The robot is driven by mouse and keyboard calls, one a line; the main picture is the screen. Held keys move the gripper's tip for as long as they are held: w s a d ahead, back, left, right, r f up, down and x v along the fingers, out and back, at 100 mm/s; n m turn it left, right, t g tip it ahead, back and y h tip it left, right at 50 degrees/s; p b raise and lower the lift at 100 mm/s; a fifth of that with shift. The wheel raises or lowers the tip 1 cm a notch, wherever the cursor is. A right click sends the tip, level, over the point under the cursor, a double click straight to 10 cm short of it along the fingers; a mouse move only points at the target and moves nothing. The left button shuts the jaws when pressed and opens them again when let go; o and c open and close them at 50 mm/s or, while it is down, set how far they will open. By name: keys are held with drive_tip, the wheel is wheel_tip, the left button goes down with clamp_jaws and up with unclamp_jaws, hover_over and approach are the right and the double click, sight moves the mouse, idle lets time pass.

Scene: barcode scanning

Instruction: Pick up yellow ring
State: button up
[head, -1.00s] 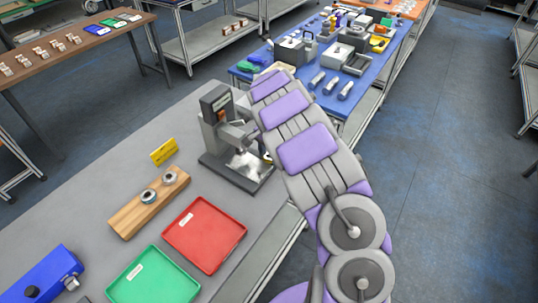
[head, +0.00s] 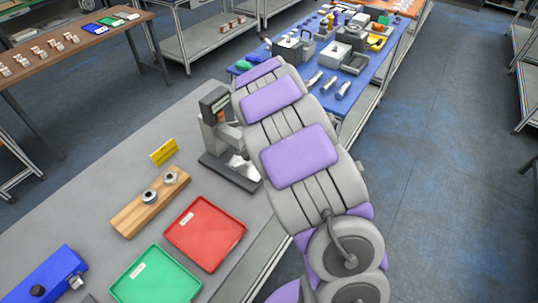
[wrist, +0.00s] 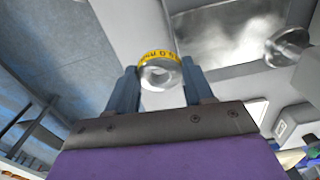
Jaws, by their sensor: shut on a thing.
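My gripper (wrist: 161,85) is shut on a ring with a yellow band (wrist: 158,58) in the wrist view. The ring has dark printed marks on its yellow band and a grey metal face with a round hole. It sits between the two blue-grey fingertips. In the head view the gripper and the ring are hidden behind my own arm.
A grey press-like device (head: 214,125) on a dark base stands on the grey bench, left of my arm. A wooden block (head: 137,211) with two metal rings, a yellow sign (head: 163,152), a red tray (head: 204,234) and a green tray (head: 155,278) are nearer.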

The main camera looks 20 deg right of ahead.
drive_tip(key=s+a, duration=0.2)
drive_tip(key=s, duration=0.5)
drive_tip(key=shift+r+p, duration=0.35)
drive_tip(key=shift+p, duration=0.05)
drive_tip(key=shift+a, duration=0.1)
